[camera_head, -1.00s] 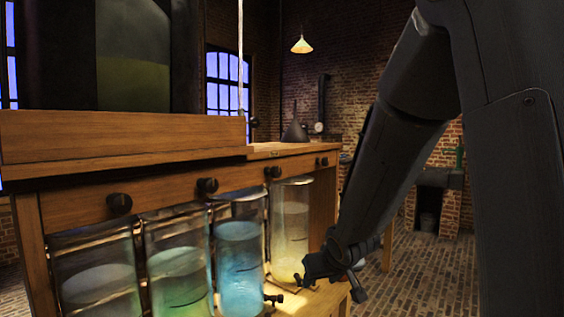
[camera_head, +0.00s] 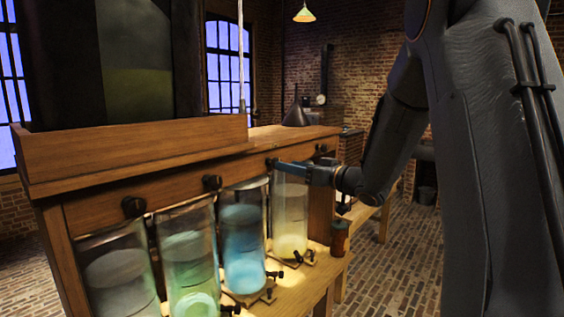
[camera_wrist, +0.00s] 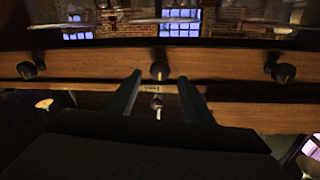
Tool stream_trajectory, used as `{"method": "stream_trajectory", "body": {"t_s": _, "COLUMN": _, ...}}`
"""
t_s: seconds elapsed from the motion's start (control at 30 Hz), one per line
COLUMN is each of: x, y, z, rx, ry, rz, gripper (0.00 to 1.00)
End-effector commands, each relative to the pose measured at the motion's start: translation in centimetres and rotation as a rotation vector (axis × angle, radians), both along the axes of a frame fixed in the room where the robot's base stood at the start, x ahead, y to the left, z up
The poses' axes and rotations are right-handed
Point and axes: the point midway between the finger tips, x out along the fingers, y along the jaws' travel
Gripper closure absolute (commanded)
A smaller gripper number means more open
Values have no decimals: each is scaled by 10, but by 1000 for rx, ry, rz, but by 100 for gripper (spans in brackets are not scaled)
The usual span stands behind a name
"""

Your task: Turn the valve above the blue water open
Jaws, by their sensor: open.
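The blue water stands in a glass jar (camera_head: 243,248), third from the left in the row under the wooden rail. A black knob-like valve (camera_wrist: 160,70) on the rail lies above it, third in the row of knobs. My gripper (camera_head: 277,163) reaches in from the right at rail height, its fingers at that valve. In the wrist view my gripper (camera_wrist: 157,82) is open and empty, its two fingers on either side of the line to the valve, which shows just beyond the tips. I cannot tell whether they touch it. In the head view the fingers partly hide the valve.
Neighbouring knobs (camera_head: 212,183) and (camera_wrist: 282,72) sit along the rail. Jars of green (camera_head: 188,262) and yellow liquid (camera_head: 290,225) flank the blue one, with small taps near their bases. A brown object (camera_head: 340,237) stands at the shelf's right end. Brick floor is open to the right.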

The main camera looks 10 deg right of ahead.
Motion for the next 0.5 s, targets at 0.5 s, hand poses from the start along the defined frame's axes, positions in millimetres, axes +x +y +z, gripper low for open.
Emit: {"method": "stream_trajectory", "body": {"t_s": 0.5, "x": 38, "y": 25, "z": 0, "rx": -1, "ry": 0, "rz": -1, "gripper": 53}}
